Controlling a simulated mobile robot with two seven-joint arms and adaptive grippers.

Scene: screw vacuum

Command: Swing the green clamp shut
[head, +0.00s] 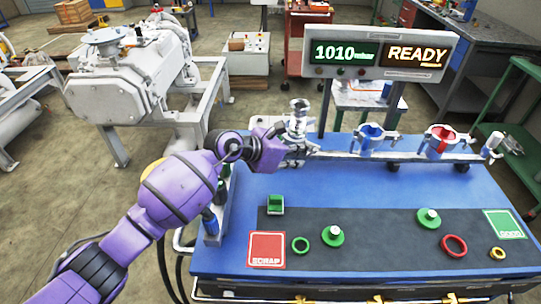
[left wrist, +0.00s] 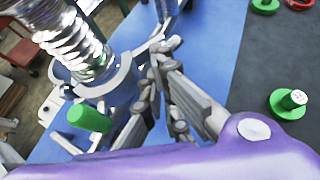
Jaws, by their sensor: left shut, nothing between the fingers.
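The green clamp shows in the left wrist view as a grey ring around a flange below a shiny bellows, with a green handle (left wrist: 90,117) sticking out toward the camera. I cannot tell whether its ring is fully closed. In the head view my left gripper (head: 301,150) is at the left end of the pipe, beside the clamp, and hides most of it. In the left wrist view the left gripper (left wrist: 160,68) is shut and empty, its fingers just right of the clamp. I cannot tell whether they touch it. My right gripper is out of view.
A blue clamp (head: 370,138) and a red clamp (head: 440,141) sit farther right along the pipe. A dark mat (head: 380,239) holds green pieces, rings, a red SCRAP pad (head: 266,250) and a green GOOD pad (head: 504,225). A display (head: 380,53) reading READY stands behind.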

